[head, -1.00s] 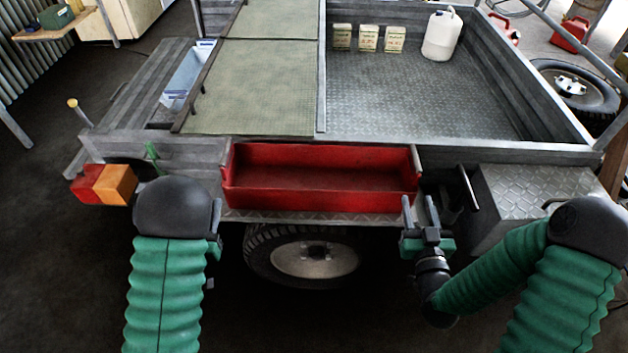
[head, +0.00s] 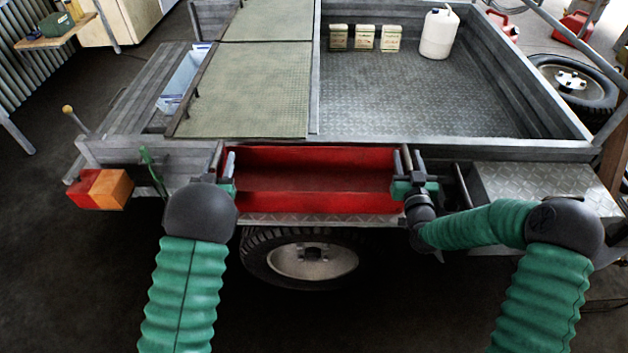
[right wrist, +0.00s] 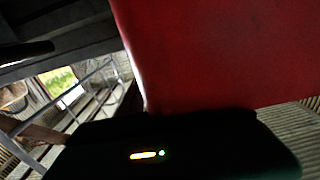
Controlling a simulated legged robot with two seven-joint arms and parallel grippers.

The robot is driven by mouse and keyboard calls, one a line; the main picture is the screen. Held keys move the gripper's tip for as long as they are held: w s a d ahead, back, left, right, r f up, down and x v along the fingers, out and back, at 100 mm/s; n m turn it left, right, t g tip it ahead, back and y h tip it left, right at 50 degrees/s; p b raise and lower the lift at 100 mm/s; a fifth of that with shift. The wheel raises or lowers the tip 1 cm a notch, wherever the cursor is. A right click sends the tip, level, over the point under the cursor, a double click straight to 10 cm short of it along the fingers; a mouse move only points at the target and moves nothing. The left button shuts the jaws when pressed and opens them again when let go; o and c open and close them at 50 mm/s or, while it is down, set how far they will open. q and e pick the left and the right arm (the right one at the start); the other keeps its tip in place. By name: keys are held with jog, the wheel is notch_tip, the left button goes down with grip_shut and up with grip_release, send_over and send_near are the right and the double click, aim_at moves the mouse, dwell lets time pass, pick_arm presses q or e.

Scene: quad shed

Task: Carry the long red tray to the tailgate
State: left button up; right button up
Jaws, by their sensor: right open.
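The long red tray (head: 315,180) lies level along the near side of the grey vehicle bed, above a narrow diamond-plate ledge (head: 300,219). It looks empty. My left gripper (head: 224,164) is at the tray's left end, with finger parts near the end wall; its grip is unclear. My right gripper (head: 410,163) is open at the tray's right end, its fingers close to that end wall. In the right wrist view the tray's red face (right wrist: 225,50) fills the upper right, close to the camera. I cannot tell which surface is the tailgate.
The vehicle bed (head: 420,105) holds several small boxes (head: 364,38) and a white jug (head: 439,33) at the back. A diamond-plate box (head: 545,182) stands right of my right gripper. An orange lamp (head: 108,189) juts out at left. A wheel (head: 300,258) is below the tray.

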pick_arm(q)
jog(key=shift+w+a, duration=0.1)
jog(key=shift+w, duration=0.1)
pick_arm(e)
jog(key=shift+w+a, duration=0.1)
jog(key=shift+w, duration=0.15)
pick_arm(q)
jog(key=shift+a+f, duration=0.1)
jog(key=shift+a, duration=0.3)
pick_arm(e)
jog(key=shift+a+r, duration=0.15)
jog(key=shift+a, duration=0.25)
pick_arm(q)
jog(key=shift+d, duration=0.25)
grip_shut()
pick_arm(e)
jog(key=shift+d, duration=0.25)
grip_shut()
pick_arm(q)
jog(key=shift+a+r, duration=0.1)
jog(key=shift+r, duration=0.1)
pick_arm(e)
jog(key=shift+r, duration=0.1)
